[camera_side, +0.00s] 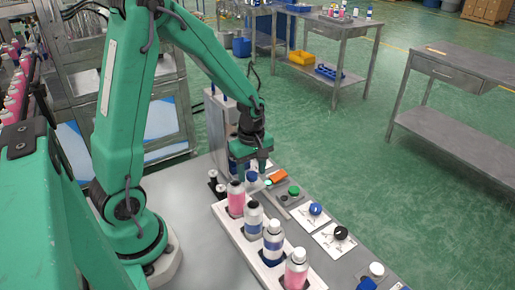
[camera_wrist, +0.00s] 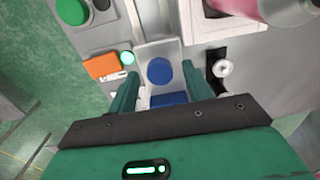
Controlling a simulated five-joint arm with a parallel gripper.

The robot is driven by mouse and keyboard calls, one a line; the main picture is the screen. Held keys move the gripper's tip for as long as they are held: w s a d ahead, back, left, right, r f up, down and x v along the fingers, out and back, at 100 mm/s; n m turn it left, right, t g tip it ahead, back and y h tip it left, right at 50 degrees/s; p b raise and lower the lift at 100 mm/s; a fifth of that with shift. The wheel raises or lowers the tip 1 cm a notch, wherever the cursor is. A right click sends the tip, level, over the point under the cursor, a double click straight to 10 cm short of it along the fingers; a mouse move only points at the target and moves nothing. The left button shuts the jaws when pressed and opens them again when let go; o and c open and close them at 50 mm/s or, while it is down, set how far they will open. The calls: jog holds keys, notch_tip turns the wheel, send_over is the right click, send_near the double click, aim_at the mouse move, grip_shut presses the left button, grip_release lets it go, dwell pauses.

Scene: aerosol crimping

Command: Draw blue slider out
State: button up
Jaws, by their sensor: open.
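The blue slider shows in the wrist view as a round blue knob (camera_wrist: 160,71) on a pale plate, with a blue block (camera_wrist: 168,99) just below it. My gripper (camera_wrist: 158,76) is open. Its two green fingers are on either side of the knob, with visible gaps between. In the side view my gripper (camera_side: 251,165) points down over the bench beside the grey press column, and a bit of blue (camera_side: 251,177) shows under it. How far the fingertips reach down beside the knob I cannot tell.
An orange part (camera_wrist: 103,66), a lit green button (camera_wrist: 127,58) and a larger green button (camera_wrist: 72,10) lie left of the slider. A white rack (camera_side: 262,262) with several bottles stands in front. Blue and black knobs on white plates lie to the right.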

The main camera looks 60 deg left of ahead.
jog(key=shift+f, duration=0.15)
jog(key=shift+c, duration=0.2)
grip_shut()
jog(key=shift+d, duration=6.3)
jog(key=shift+o, duration=0.2)
grip_release()
jog(key=shift+a, duration=0.1)
